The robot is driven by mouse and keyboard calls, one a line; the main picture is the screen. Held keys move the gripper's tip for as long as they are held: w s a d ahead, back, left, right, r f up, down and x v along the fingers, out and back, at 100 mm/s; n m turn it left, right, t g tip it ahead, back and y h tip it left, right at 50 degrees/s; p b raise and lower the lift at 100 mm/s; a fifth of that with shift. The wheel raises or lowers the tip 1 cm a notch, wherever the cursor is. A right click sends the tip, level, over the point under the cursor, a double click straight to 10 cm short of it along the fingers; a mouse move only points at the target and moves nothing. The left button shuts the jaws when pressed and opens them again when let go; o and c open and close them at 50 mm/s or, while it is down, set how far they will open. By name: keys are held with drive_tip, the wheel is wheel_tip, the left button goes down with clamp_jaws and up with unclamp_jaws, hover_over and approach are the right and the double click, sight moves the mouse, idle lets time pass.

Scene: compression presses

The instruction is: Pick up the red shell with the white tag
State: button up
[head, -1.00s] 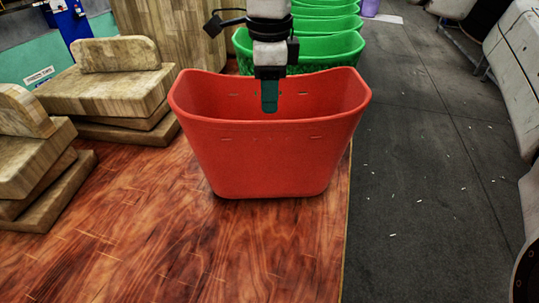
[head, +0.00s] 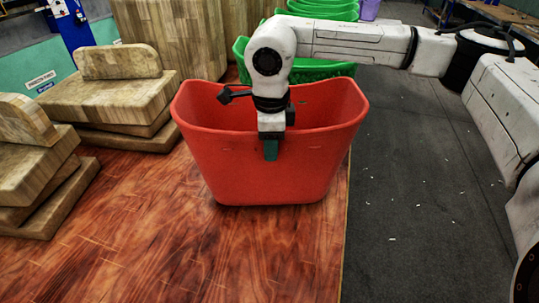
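The red shell (head: 262,175) is a deep, open tub with a flared rim. It stands upright on the reddish wood surface, near that surface's right edge. No white tag shows on the side facing me. My gripper (head: 270,150) points down at the middle of the shell's near rim. One teal finger shows in front of the near wall, just below the rim. The other finger is hidden, so I cannot tell whether the gripper is open or closed on the wall.
Several green shells (head: 318,70) stand in a row behind the red one, with a purple item (head: 370,9) beyond. Stacked wooden blocks (head: 115,95) stand at the left. The reddish wood surface (head: 160,250) in front is clear. Dark floor (head: 420,210) lies to the right.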

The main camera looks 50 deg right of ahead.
drive_tip(key=shift+c, duration=0.3)
clamp_jaws()
drive_tip(key=shift+r, duration=0.1)
idle(1.0)
